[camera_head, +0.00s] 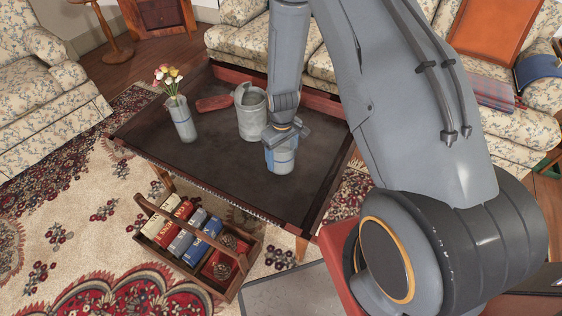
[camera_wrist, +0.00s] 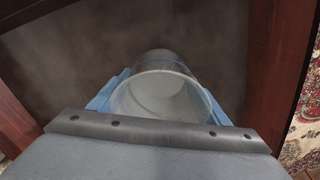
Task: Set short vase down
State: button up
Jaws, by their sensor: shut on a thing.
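The short vase (camera_head: 282,160) is a pale grey-white cup shape with a blue band, at the front right part of the dark coffee table (camera_head: 215,165). My gripper (camera_head: 284,136) is above it and shut on it, with its fingers along the sides. In the wrist view the vase (camera_wrist: 163,95) shows its open round rim and pale empty inside, with blue finger pads on both sides. The vase looks upright and at or just above the table top; I cannot tell whether its base touches.
A grey pitcher (camera_head: 251,118) stands close behind the vase. A taller vase with flowers (camera_head: 181,120) stands at the table's left. A red object (camera_head: 214,103) lies behind. The table has a raised wooden rim. A wooden crate of books (camera_head: 240,285) is on the rug in front.

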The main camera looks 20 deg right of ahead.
jog(key=shift+f, duration=1.75)
jog(key=shift+f, duration=0.1)
jog(key=o, duration=1.3)
jog(key=shift+o, duration=0.2)
jog(key=s+d+r+m, duration=0.2)
jog(key=s+r, duration=0.2)
jog(key=r, duration=1)
jog(key=s+d+r+m, duration=0.15)
jog(key=s+r, duration=0.25)
jog(key=r, duration=1.1)
jog(key=s+d+r+m, duration=0.2)
jog(key=s+r, duration=0.6)
jog(key=s, duration=0.5)
jog(key=shift+m, duration=0.65)
